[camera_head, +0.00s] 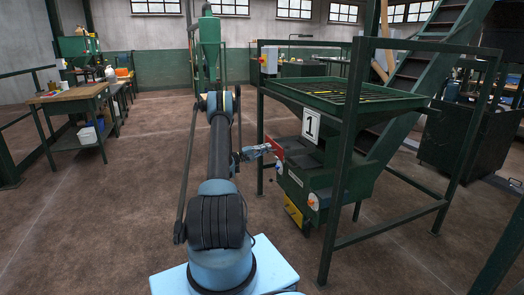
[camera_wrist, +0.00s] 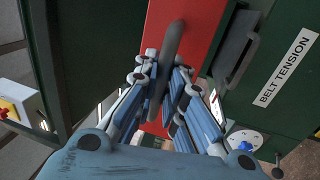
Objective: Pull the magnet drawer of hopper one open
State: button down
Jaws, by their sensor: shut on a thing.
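Hopper one is the green hopper (camera_head: 318,150) with a white "1" sign (camera_head: 311,126), standing in a dark green frame right of my arm. Its magnet drawer has a red front (camera_head: 276,151) on the hopper's left side; it fills the upper middle of the wrist view (camera_wrist: 207,30). A dark grey bar handle (camera_wrist: 172,42) crosses the red front. My gripper (camera_head: 266,149) is at the red front, shut on the bar handle, with its fingers on either side of it in the wrist view (camera_wrist: 163,74). How far the drawer stands out is hard to tell.
A "BELT TENSION" label (camera_wrist: 285,67) and a round white dial (camera_wrist: 244,140) lie right of the drawer. A yellow part (camera_head: 294,215) sits low under the hopper. A workbench (camera_head: 70,95) stands at far left. The floor left of my arm is clear.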

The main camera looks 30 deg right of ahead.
jog(key=shift+w+a+f, duration=0.1)
jog(key=shift+a, duration=0.05)
jog(key=c, duration=1.7)
grip_release()
jog(key=shift+o, duration=0.2)
jog(key=v, duration=1.2)
jog(key=shift+w, duration=0.15)
